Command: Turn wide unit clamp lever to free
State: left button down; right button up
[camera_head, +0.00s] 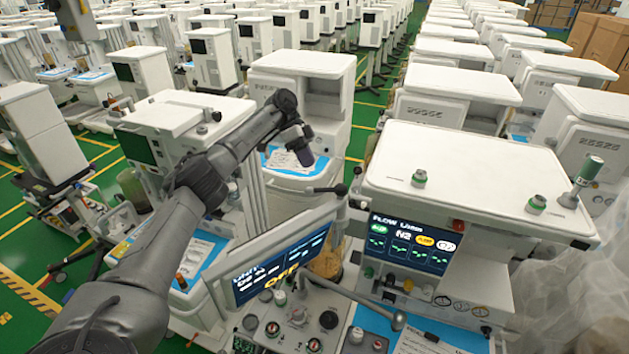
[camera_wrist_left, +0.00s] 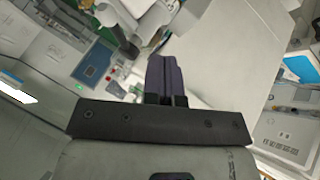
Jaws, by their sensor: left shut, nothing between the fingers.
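A wide white unit (camera_head: 470,165) stands at the right, with a screen headed "FLOW" (camera_head: 412,243) on its front. A dark lever with a rounded end (camera_head: 338,189) shows at its left edge, above a tilted display (camera_head: 280,265). I cannot tell whether this is the clamp lever or how it is set. My left gripper (camera_head: 304,157) is shut and empty, up and left of that lever and apart from it. Its closed fingers (camera_wrist_left: 164,75) also show in the left wrist view. My right gripper is not in view.
Knobs (camera_head: 419,178) and a green-topped cylinder (camera_head: 589,170) stand on the wide unit's top. A grey arm with a rounded end (camera_head: 398,320) reaches over the worktop below. Another white cart (camera_head: 300,65) stands behind my gripper. Translucent sheeting (camera_head: 570,290) hangs at the right.

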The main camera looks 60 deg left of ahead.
aim_at(322, 190)
pick_arm(q)
jog(key=s+d+f+p, duration=0.1)
jog(key=d+f+p, duration=0.1)
jog(key=d, duration=0.4)
jog(key=shift+d+f, duration=0.15)
jog(key=shift+f, duration=0.15)
jog(key=shift+s, duration=0.1)
dwell(0.3)
